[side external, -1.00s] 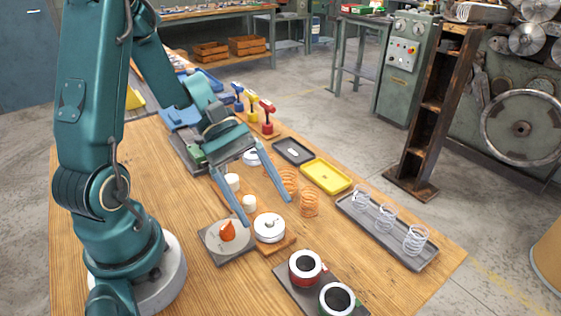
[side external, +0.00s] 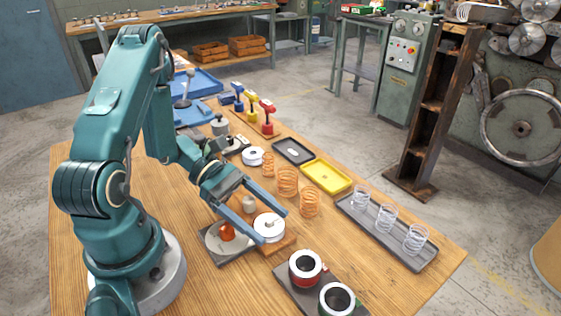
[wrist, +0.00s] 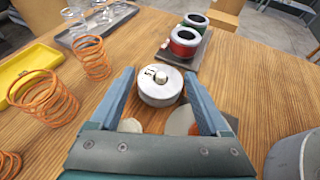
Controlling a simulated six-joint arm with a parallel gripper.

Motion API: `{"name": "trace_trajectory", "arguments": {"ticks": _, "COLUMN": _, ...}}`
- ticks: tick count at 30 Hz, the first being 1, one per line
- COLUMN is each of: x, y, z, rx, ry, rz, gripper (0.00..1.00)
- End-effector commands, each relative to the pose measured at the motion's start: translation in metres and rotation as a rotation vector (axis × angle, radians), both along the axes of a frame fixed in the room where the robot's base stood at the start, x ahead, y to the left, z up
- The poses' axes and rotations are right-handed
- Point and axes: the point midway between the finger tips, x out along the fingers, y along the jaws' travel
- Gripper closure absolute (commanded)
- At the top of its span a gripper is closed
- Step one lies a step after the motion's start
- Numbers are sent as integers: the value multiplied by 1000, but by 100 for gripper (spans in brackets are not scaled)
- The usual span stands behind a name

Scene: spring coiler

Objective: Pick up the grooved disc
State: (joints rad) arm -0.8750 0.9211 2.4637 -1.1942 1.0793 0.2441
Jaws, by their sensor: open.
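A white round disc (side external: 269,229) with a small knob on top sits on a wooden block at the front middle. It also shows in the wrist view (wrist: 160,88), with dark marks on its top. A groove is hard to make out on it. My gripper (side external: 273,227) is open, its two blue fingers reaching to either side of this disc. In the wrist view the fingertips (wrist: 159,74) are apart and the disc lies between and just beyond them, not visibly held. Another white disc (side external: 252,154) with a dark centre lies further back.
A grey plate with a pale round top and orange piece (side external: 227,232) is close left of the disc. Red and green ringed cups (side external: 306,266) stand in front. Orange springs (side external: 287,181), a yellow tray (side external: 327,175) and a grey spring tray (side external: 425,257) are behind and right.

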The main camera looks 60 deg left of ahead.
Motion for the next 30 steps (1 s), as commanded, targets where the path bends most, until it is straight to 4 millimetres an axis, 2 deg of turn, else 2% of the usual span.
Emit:
{"name": "trace_trajectory", "arguments": {"ticks": 6, "x": 3, "y": -10, "z": -5, "rx": 2, "ry": 1, "rz": -3, "gripper": 20}}
{"name": "trace_trajectory", "arguments": {"ticks": 14, "x": 4, "y": -11, "z": -5, "rx": 3, "ry": 1, "rz": 0, "gripper": 20}}
{"name": "trace_trajectory", "arguments": {"ticks": 15, "x": 4, "y": -11, "z": -5, "rx": 3, "ry": 1, "rz": -1, "gripper": 28}}
{"name": "trace_trajectory", "arguments": {"ticks": 17, "x": 4, "y": -11, "z": -5, "rx": 3, "ry": 1, "rz": -1, "gripper": 51}}
{"name": "trace_trajectory", "arguments": {"ticks": 18, "x": 4, "y": -11, "z": -5, "rx": 3, "ry": 1, "rz": -1, "gripper": 66}}
{"name": "trace_trajectory", "arguments": {"ticks": 21, "x": 4, "y": -11, "z": -5, "rx": 3, "ry": 1, "rz": -1, "gripper": 100}}
{"name": "trace_trajectory", "arguments": {"ticks": 30, "x": 4, "y": -11, "z": -4, "rx": 1, "ry": 0, "rz": -1, "gripper": 100}}
